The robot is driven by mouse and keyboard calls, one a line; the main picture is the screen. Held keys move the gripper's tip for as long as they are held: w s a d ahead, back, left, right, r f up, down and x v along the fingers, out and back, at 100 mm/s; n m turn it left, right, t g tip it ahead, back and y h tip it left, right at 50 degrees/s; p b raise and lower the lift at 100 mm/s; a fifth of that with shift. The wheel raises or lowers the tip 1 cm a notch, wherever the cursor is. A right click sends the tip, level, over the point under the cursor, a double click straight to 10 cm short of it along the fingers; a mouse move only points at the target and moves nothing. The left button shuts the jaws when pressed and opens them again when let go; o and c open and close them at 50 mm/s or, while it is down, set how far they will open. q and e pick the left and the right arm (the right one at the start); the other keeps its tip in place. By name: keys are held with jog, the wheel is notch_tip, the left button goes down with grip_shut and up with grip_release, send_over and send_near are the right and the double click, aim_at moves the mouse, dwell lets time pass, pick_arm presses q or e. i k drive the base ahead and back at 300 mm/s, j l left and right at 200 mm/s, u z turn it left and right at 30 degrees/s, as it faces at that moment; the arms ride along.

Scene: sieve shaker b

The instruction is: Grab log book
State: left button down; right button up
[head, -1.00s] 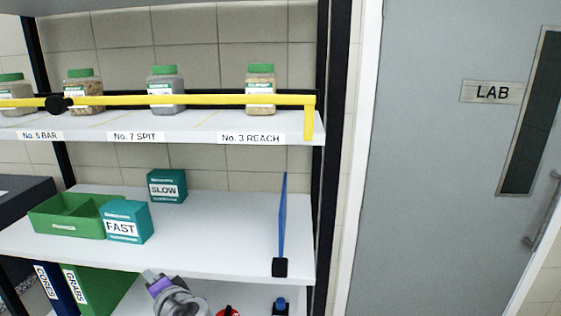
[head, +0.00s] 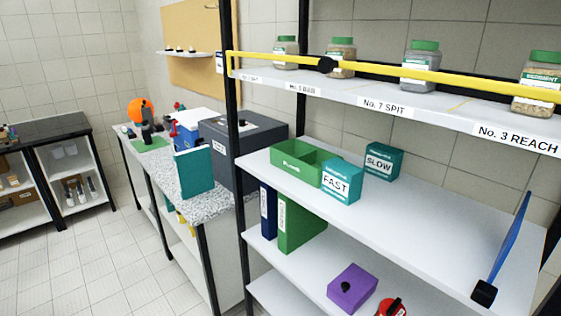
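A green binder (head: 302,226) stands upright on the shelf below the green tray, its white-labelled spine facing out. The label is too small to read now; in the earlier head view it reads GRABS. A dark blue binder (head: 268,213) stands against its left side. A teal book-like item (head: 194,172) stands upright at the edge of the speckled counter; I see no readable label on it. Neither of my grippers is in view.
A green tray (head: 297,160), a teal FAST box (head: 341,181) and a teal SLOW box (head: 383,161) sit on the shelf above the binders. A purple block (head: 352,287) lies lower right. A yellow bar (head: 390,72) crosses the jars. Floor (head: 95,250) at left is clear.

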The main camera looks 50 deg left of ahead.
aim_at(194, 167)
jog(key=u, duration=2.25)
jog(key=i+j+z, duration=0.15)
jog(key=i+j, duration=0.45)
jog(key=i+j+z, duration=0.15)
jog(key=i+j, duration=0.5)
jog(key=i+j+z, duration=0.15)
jog(key=i+j, duration=0.45)
jog(key=j, duration=0.15)
jog(key=i, duration=0.4)
jog(key=i+j+z, duration=0.15)
jog(key=i, duration=0.25)
